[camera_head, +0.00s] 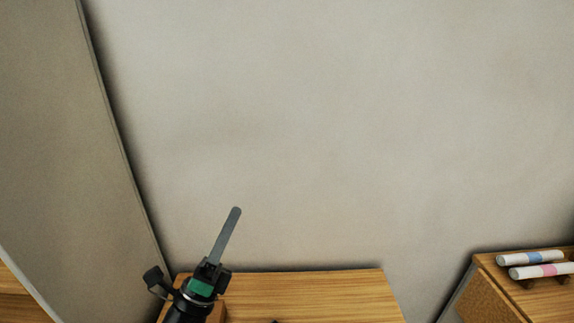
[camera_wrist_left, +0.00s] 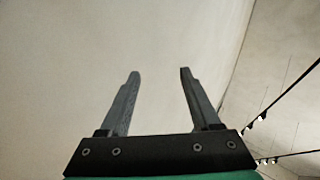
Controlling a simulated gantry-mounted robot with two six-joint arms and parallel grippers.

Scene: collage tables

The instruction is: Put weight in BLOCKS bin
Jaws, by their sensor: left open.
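My left gripper (camera_head: 236,212) rises above the wooden table in the head view, pointing up in front of the bare wall. In the left wrist view its two grey fingers (camera_wrist_left: 158,73) stand apart with nothing between them. The gripper is open and empty. No weight and no BLOCKS bin can be made out in either view. My right gripper is not in view.
A wooden table (camera_head: 310,294) lies at the bottom centre. Two white rolls with coloured bands, one blue (camera_head: 530,257) and one pink (camera_head: 543,270), rest on a wooden cabinet (camera_head: 490,290) at the right. A grey panel (camera_head: 70,130) stands at the left.

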